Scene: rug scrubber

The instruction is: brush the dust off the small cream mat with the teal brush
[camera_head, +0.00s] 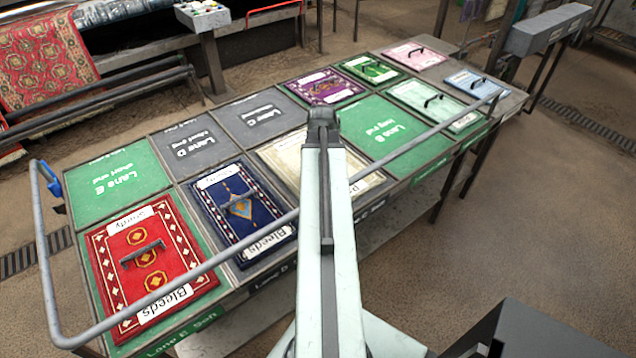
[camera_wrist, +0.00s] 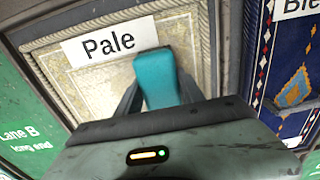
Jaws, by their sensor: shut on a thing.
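The cream mat (camera_head: 287,155) lies flat on the long table in the head view, partly covered by my arm. In the wrist view the cream mat (camera_wrist: 88,86) has a patterned border and a white label reading "Pale". My gripper (camera_wrist: 160,88) is over this mat, shut on the teal brush (camera_wrist: 155,70). The brush's teal block shows between the fingers; its underside is hidden, so I cannot tell whether it touches the mat. In the head view my arm hides the gripper and brush. Dust on the mat cannot be made out.
A blue mat (camera_head: 240,207) and a red mat (camera_head: 150,262) with handles lie left of the cream mat. Purple (camera_head: 325,86), green (camera_head: 371,68), pink (camera_head: 416,55), mint (camera_head: 436,103) and light blue (camera_head: 475,83) mats lie beyond. A grey rail (camera_head: 180,284) runs along the front.

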